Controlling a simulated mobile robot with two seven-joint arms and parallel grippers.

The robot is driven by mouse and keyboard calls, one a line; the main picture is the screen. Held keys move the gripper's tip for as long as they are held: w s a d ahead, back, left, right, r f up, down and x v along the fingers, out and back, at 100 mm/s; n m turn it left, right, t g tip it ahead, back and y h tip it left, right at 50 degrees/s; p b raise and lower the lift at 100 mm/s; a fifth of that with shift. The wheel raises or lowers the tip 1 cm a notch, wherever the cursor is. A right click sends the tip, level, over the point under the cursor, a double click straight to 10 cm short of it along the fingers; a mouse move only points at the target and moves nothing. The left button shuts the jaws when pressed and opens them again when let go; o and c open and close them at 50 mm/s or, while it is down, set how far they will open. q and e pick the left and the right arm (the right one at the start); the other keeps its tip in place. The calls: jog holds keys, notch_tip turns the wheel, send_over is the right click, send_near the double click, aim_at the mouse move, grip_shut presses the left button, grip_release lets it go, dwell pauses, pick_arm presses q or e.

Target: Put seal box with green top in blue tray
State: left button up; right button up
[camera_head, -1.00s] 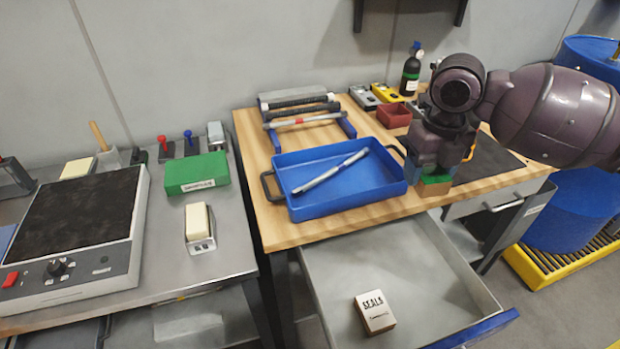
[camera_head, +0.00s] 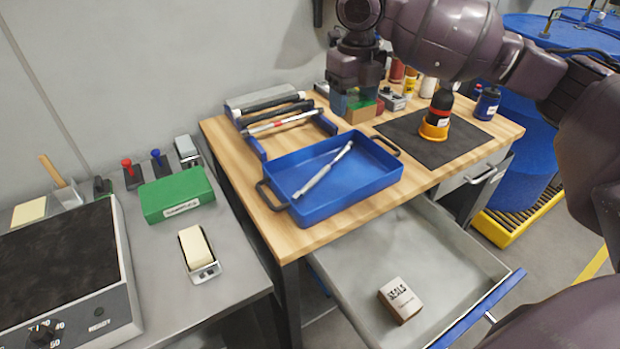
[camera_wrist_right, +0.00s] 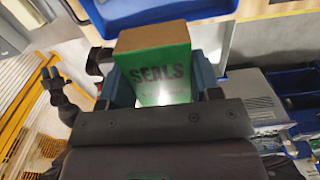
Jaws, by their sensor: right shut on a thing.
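The seal box with the green top (camera_head: 361,113) is held in my right gripper (camera_head: 352,104), beyond the far right part of the blue tray in the head view. In the right wrist view, the seal box (camera_wrist_right: 160,72) shows a green face marked SEALS and a brown side, between the two fingers of my right gripper (camera_wrist_right: 162,88). The blue tray (camera_head: 368,174) lies on the wooden bench with a silver rod-shaped tool (camera_head: 322,170) in it. The tray's edge also shows at the top of the wrist view (camera_wrist_right: 200,8). My left gripper is not in view.
An open drawer (camera_head: 350,262) below the bench holds a white-topped SEALS box (camera_head: 400,299). A rack with rods (camera_head: 275,118) stands left of the gripper. A black mat (camera_head: 405,128) with an orange-and-black item (camera_head: 437,115) lies to the right. A green case (camera_head: 177,194) sits on the left bench.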

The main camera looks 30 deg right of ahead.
jog(key=shift+a, duration=0.1)
jog(key=shift+f+n, duration=0.3)
jog(key=shift+f, duration=0.05)
jog(key=b, duration=0.3)
send_over(344, 190)
notch_tip(344, 190, down, 13)
jog(key=shift+f, duration=0.6)
notch_tip(344, 190, down, 5)
jog(key=shift+f+b, duration=0.2)
jog(key=shift+b, duration=0.3)
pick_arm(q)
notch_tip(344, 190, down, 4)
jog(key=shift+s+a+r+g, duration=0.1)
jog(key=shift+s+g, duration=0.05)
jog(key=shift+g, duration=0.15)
pick_arm(e)
jog(key=shift+r, duration=0.15)
